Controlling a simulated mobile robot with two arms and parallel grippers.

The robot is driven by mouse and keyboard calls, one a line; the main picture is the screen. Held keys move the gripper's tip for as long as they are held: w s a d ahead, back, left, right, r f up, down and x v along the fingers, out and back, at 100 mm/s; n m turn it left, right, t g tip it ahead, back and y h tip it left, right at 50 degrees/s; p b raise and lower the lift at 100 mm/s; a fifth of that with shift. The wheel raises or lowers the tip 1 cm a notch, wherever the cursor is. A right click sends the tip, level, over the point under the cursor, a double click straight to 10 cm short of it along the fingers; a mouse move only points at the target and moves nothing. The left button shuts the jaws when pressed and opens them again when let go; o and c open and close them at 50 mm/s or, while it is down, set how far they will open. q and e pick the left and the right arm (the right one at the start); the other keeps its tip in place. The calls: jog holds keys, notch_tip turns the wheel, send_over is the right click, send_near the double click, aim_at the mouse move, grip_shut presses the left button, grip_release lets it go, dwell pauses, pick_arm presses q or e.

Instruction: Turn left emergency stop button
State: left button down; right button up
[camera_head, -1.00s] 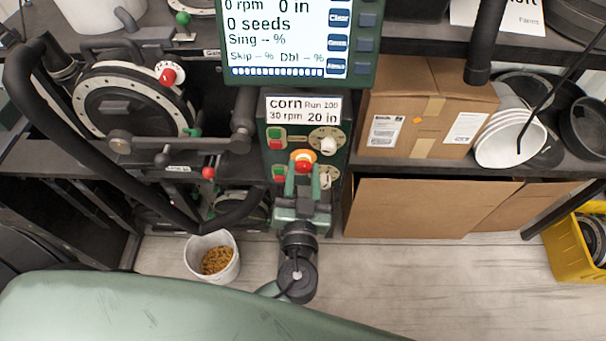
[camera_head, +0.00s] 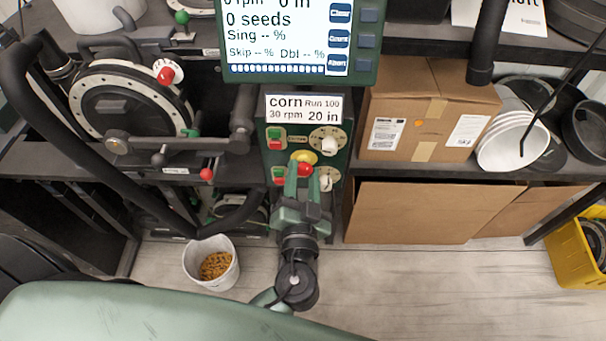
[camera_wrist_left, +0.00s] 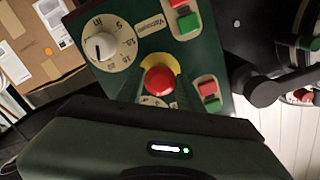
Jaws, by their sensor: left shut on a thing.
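The emergency stop button is a red knob (camera_head: 305,170) on a yellow disc (camera_head: 303,157), in the middle of the green control panel. It also shows in the left wrist view as a red knob (camera_wrist_left: 159,81) with part of the yellow disc (camera_wrist_left: 176,62) around it. My left gripper (camera_head: 299,170) reaches up from below and is shut on the red knob. Its fingers partly hide the knob in the head view. My right gripper is not in view.
Beside the button are a white dial (camera_head: 328,142), a lower dial (camera_head: 326,181) and red-green switches (camera_head: 276,139). A display (camera_head: 297,45) hangs above. The seed meter (camera_head: 130,108) with its black hose stands left, a seed bucket (camera_head: 211,264) below, and a cardboard box (camera_head: 425,105) right.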

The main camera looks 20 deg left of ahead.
pick_arm(q)
jog(key=shift+r, duration=0.1)
jog(key=c, duration=1)
grip_release()
jog(key=shift+w, duration=0.1)
jog(key=shift+c, duration=0.2)
jog(key=shift+o, duration=0.5)
jog(key=shift+w, duration=0.1)
jog(key=shift+s+f, duration=0.2)
jog(key=shift+s, duration=0.2)
jog(key=b+v, duration=0.3)
jog(key=v, duration=0.4)
jog(key=shift+r+b, duration=0.2)
jog(key=shift+b, duration=0.1)
